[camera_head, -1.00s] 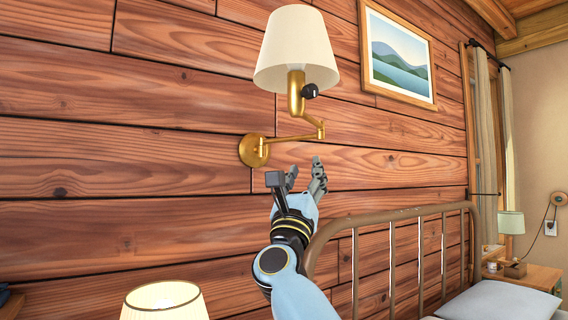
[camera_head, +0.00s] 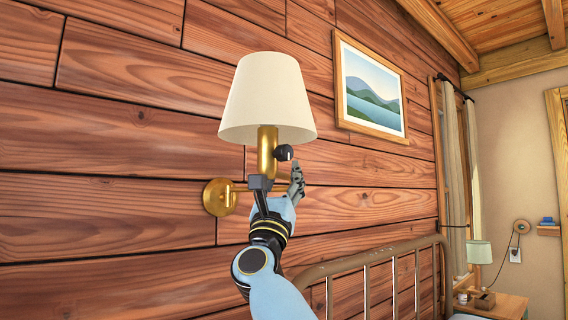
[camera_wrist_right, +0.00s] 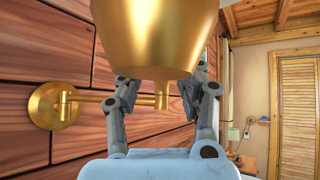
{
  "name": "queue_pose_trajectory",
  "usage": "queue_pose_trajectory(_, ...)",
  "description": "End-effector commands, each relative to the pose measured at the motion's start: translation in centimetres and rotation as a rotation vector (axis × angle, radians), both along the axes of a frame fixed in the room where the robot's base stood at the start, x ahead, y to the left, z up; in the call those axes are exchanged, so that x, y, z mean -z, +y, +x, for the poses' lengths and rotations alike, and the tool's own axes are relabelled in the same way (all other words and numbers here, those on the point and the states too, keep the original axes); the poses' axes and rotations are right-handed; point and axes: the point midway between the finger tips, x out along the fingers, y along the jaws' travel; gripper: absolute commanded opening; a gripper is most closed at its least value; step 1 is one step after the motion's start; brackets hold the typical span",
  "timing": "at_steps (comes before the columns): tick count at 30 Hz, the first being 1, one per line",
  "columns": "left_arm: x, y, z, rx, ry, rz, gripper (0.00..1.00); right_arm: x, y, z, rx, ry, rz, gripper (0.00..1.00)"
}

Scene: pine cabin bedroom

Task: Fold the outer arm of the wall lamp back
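The wall lamp has a cream shade (camera_head: 267,98), an upright brass body (camera_head: 267,150) with a black knob (camera_head: 283,152), and a round brass wall plate (camera_head: 219,197). My right gripper (camera_head: 279,186) is raised just below the brass body and covers much of the folding arm. In the right wrist view, the brass body (camera_wrist_right: 155,35) fills the top middle, with my right gripper's fingers (camera_wrist_right: 158,92) apart on either side of its lower end. Contact cannot be told. The arm's brass bar (camera_wrist_right: 90,98) runs right from the wall plate (camera_wrist_right: 45,106). My left gripper is not in view.
The plank wall (camera_head: 110,150) lies close behind the lamp. A framed picture (camera_head: 371,85) hangs to the right. A metal bed frame (camera_head: 375,255) stands below right, with a green-shaded lamp (camera_head: 479,253) on a bedside table beyond.

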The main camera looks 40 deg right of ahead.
Motion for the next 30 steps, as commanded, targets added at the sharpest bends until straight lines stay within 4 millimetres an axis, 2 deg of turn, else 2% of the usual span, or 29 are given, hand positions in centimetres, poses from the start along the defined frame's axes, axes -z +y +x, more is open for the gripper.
queue_pose_trajectory(8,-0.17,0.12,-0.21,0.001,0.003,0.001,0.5,-0.05,-0.1,0.01,-0.001,0.001,0.0,0.37)
queue_pose_trajectory(17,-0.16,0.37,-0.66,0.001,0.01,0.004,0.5,-0.07,-0.08,0.02,-0.001,0.002,0.0,0.0)
queue_pose_trajectory(30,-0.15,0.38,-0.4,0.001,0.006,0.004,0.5,-0.09,-0.05,0.04,-0.001,0.001,0.0,0.0)
